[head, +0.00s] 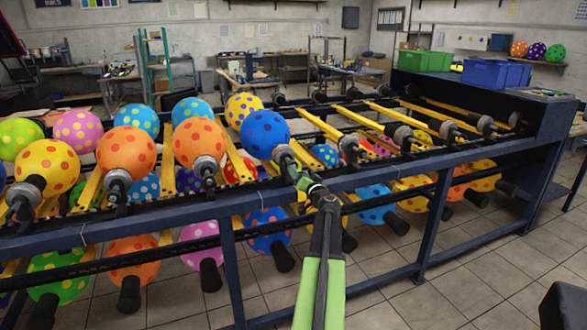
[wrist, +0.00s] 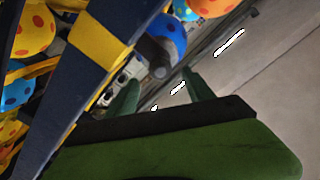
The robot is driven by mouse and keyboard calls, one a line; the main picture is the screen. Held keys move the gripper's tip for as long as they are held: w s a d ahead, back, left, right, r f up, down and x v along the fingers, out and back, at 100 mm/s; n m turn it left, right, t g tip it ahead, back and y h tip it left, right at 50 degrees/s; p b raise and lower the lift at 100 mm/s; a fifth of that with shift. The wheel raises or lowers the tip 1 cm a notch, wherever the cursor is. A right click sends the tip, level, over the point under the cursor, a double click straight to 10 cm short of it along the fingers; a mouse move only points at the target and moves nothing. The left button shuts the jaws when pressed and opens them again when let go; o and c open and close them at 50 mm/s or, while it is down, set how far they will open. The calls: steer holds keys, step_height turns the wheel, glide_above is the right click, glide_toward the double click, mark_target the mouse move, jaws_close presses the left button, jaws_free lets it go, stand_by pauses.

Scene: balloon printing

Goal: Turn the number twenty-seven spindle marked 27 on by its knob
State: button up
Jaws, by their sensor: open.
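I cannot read a 27 on any spindle, so I cannot tell which one is marked so.
The rack's dark blue front rail (head: 390,168) runs across the head view. Orange dotted balloons (head: 199,142) (head: 126,151) sit on spindles to the left; bare spindles (head: 349,146) lie to the right. More balloons hang below.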

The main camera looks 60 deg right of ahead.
steer(key=v, duration=0.7)
steer(key=shift+a, duration=0.1)
